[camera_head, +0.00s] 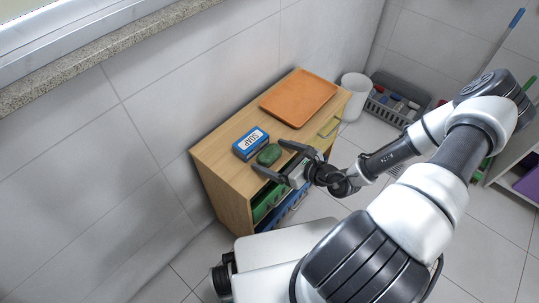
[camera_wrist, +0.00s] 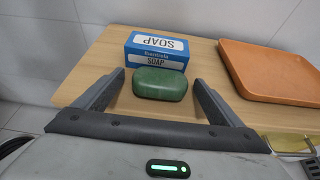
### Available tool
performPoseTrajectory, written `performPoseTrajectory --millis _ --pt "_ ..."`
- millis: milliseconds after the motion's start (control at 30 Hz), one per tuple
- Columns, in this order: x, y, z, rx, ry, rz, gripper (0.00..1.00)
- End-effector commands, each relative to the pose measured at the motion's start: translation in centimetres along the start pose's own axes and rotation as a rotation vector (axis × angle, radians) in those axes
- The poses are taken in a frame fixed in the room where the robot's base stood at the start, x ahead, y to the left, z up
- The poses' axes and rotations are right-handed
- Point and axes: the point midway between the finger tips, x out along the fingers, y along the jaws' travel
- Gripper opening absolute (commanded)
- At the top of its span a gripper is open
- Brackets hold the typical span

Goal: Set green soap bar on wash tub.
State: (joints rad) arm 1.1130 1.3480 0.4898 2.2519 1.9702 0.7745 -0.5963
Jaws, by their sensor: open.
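The green soap bar (camera_head: 269,154) lies on the top of a wooden cabinet, just in front of the soap box. My gripper (camera_head: 272,158) is open at the cabinet's front edge, its fingers pointing at the bar. In the wrist view the green soap bar (camera_wrist: 160,84) sits between the tips of my open gripper (camera_wrist: 158,82), with a gap on each side. An orange shallow tray (camera_head: 300,98) lies farther along the top; it also shows in the wrist view (camera_wrist: 268,72). I cannot tell for sure which thing is the wash tub.
A blue and white soap box (camera_head: 250,145) stands right behind the bar. The wooden cabinet (camera_head: 222,150) backs onto a tiled wall and has green and blue items below. A white bin (camera_head: 354,94) and a grey crate (camera_head: 395,100) stand on the floor beyond.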

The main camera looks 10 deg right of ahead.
Motion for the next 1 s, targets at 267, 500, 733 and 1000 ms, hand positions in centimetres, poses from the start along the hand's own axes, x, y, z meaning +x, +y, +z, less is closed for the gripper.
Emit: performPoseTrajectory --millis 267,500,733,1000 --pt "-0.1 0.0 0.0 0.0 0.0 0.0 0.56" --pt "-0.1 0.0 0.0 -0.001 0.0 0.0 0.4" --pt "-0.9 -0.1 2.1 -0.005 0.0 0.0 0.4" --pt "-3.0 -0.1 7.1 -0.005 0.0 -0.001 0.4"
